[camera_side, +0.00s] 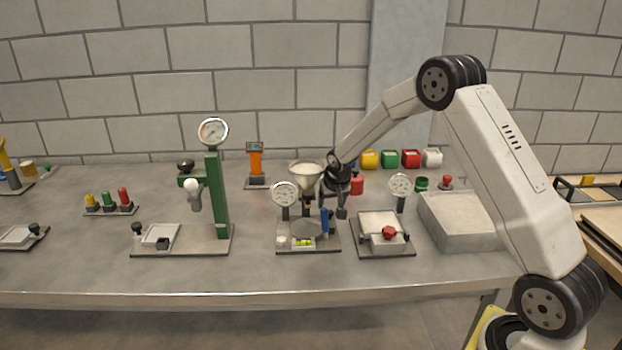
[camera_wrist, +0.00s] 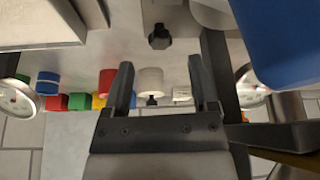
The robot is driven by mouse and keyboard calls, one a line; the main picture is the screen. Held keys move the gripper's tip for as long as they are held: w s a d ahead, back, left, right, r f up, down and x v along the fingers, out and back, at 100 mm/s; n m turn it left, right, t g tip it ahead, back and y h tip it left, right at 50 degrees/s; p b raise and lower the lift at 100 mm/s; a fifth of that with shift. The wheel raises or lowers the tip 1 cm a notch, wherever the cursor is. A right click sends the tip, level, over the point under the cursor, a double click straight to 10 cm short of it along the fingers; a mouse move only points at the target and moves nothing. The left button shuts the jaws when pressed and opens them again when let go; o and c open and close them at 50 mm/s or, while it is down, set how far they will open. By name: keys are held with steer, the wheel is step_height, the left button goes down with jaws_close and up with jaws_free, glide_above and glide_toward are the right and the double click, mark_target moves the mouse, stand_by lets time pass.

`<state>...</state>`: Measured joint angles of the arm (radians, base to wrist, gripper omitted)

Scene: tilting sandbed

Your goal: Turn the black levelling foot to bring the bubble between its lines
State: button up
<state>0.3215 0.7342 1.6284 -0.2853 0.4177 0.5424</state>
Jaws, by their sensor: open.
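The middle station has a base plate (camera_side: 285,249) with a yellow-green bubble vial (camera_side: 304,243) at its front. The vial is too small to tell where the bubble lies against its lines. In the wrist view, a black faceted knob (camera_wrist: 160,38), which looks like the levelling foot, sits just beyond and roughly between my fingertips, apart from them. I cannot pick it out surely in the side view. My gripper (camera_wrist: 160,64) is open and empty. In the side view my gripper (camera_side: 333,208) points down beside the station, right of its funnel (camera_side: 306,175).
A dial gauge (camera_side: 285,194) and a blue part (camera_side: 325,220) stand close to my gripper. A station with a red knob (camera_side: 389,233) is at right, beside a grey box (camera_side: 455,220). A green stand (camera_side: 216,200) is at left. Bench front is clear.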

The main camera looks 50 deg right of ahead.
steer(key=shift+v, duration=1.8)
steer(key=shift+d+n, duration=0.2)
steer(key=shift+n, duration=0.1)
steer(key=n+y, duration=0.6)
steer(key=n, duration=1.1)
glide_toward(330, 211)
steer(key=shift+w+f+g, duration=0.25)
steer(key=shift+w+g, duration=0.15)
steer(key=shift+w, duration=0.1)
steer(key=shift+f, duration=0.1)
steer(key=shift+x, duration=3.85)
steer(key=shift+a, duration=0.1)
jaws_close()
